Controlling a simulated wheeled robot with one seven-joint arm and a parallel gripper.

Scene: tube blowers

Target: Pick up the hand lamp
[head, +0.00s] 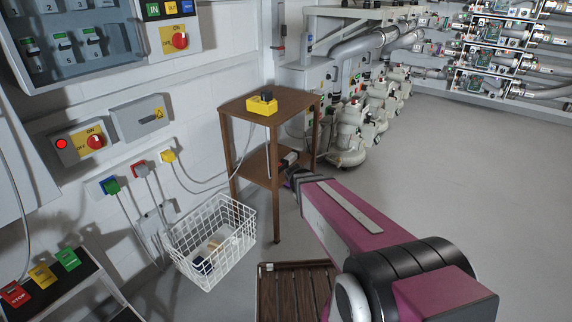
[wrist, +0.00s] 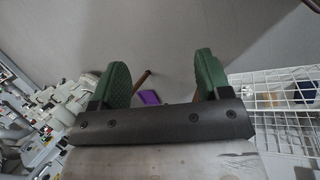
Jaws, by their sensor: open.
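I cannot make out the hand lamp for certain in either view. A small dark and pale object (head: 289,158) shows at the lower shelf of the brown wooden stand (head: 247,165), just by the end of my arm; it is too small to name. My gripper (wrist: 161,66) shows in the wrist view with its two green fingers apart and nothing held between them. In the head view the end of my arm reaches the stand's right side at lower-shelf height, and the fingers are not clear there. A small purple thing (wrist: 149,97) shows beyond the fingers; I cannot tell what it is.
A yellow box with a black top (head: 262,104) sits on the stand, with a cable near it. A white wire basket (head: 213,238) holds small items left of the stand. A brown slatted piece (head: 296,292) lies in front. Grey machines (head: 350,135) stand behind; floor at right is clear.

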